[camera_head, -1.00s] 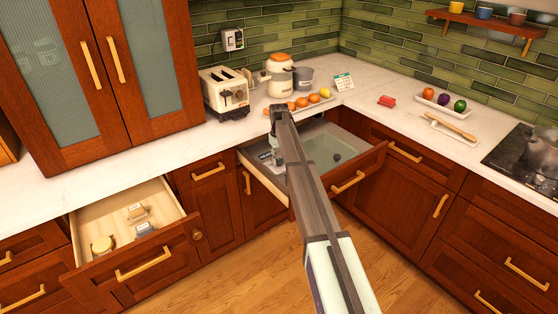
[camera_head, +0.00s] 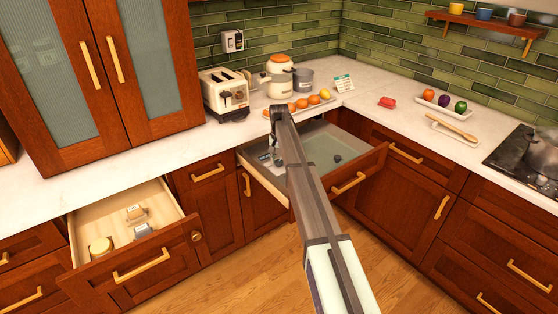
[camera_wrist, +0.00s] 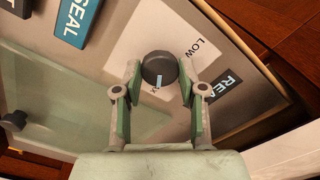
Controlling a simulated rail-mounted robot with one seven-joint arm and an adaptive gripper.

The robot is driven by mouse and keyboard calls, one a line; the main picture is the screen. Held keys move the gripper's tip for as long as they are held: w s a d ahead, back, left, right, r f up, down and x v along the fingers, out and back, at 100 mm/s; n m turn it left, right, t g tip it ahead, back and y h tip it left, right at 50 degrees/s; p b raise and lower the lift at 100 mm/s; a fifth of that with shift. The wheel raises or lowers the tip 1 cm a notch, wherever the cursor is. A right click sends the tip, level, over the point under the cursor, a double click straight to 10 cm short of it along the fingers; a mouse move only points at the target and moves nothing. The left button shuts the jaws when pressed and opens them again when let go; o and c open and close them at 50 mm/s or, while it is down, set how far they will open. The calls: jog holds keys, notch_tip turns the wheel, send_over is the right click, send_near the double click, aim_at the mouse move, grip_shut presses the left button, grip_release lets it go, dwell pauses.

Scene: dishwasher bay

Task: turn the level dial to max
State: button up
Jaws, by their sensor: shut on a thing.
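The level dial (camera_wrist: 159,68) is a round dark knob on a white label plate (camera_wrist: 155,28) in the wrist view. Its pale pointer mark faces the lower edge of the picture, towards partly covered lettering ending in X. The word LOW (camera_wrist: 204,51) is printed to the upper right of the dial. My gripper (camera_wrist: 160,72) has one finger on each side of the dial and is shut on it. In the head view my gripper (camera_head: 274,150) reaches down into the open drawer-like unit (camera_head: 322,150), and my arm hides the dial.
Blue SEAL (camera_wrist: 76,18) and dark REAL-lettered (camera_wrist: 222,86) labels lie near the dial. Another dark knob (camera_wrist: 14,121) is at left. An open drawer (camera_head: 112,219) juts out at left.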

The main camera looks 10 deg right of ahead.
aim_at(279, 161)
dwell(0.3)
jog(key=o, duration=1.1)
jog(key=shift+f, duration=0.1)
jog(key=shift+o, duration=0.2)
notch_tip(279, 161, up, 12)
